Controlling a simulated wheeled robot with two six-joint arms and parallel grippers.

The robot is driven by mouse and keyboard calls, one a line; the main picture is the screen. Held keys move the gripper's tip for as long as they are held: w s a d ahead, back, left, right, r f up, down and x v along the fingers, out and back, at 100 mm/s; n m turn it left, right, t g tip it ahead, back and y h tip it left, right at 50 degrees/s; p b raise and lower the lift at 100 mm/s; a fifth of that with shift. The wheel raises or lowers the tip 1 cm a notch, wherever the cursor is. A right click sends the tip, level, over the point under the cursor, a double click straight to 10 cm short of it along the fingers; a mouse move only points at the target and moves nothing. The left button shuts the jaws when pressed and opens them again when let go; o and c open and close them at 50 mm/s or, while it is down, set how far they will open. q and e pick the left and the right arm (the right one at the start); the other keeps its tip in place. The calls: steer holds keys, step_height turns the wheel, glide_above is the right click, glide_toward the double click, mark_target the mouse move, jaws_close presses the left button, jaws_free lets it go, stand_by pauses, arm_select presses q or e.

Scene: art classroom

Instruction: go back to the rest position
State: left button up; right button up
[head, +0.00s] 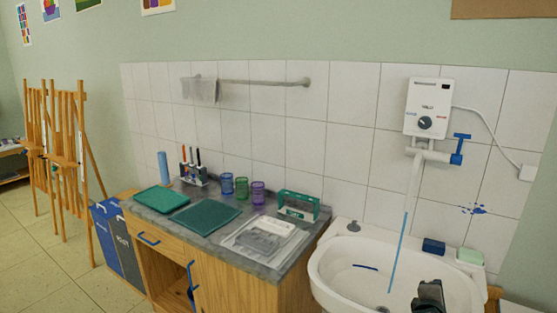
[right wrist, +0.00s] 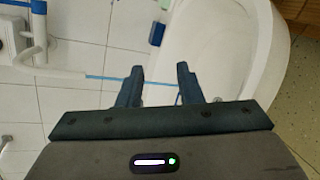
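My right gripper (head: 430,297) is at the lower right of the head view, above the front of the white sink (head: 325,273). In the right wrist view the fingers of my right gripper (right wrist: 160,72) are apart with nothing between them. The sink also shows behind them there (right wrist: 215,45). My left gripper is not in view.
A blue water stream (head: 399,245) runs from the heater spout (head: 415,180) into the sink. A tap with a blue handle (head: 461,150) is on the wall. A blue sponge (head: 433,246) and a soap bar (head: 470,256) are on the sink's back edge. A counter (head: 265,273) stands left.

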steer(key=s+a+f+m+g+y, duration=0.2)
steer(key=s+a+f+m, duration=0.15)
steer(key=s+f, duration=0.4)
steer(key=s+a+f+m+g+y, duration=0.25)
steer(key=s+f+m, duration=0.2)
steer(key=s, duration=0.65)
steer(key=s+a+f+m+g+y, duration=0.1)
steer(key=s+a+m+g+y, duration=0.15)
steer(key=s, duration=0.55)
steer(key=s+a+f+m+g+y, duration=0.1)
steer(key=s+a+f+m, duration=0.2)
steer(key=s, duration=0.5)
step_height(320, 180, down, 30)
steer(key=d+g, duration=0.1)
steer(key=d, duration=0.1)
steer(key=s+d+f+m+g, duration=0.1)
steer(key=s+f, duration=1.7)
steer(key=shift+s+f, duration=0.15)
steer(key=shift+s, duration=0.25)
steer(key=shift+d, duration=0.1)
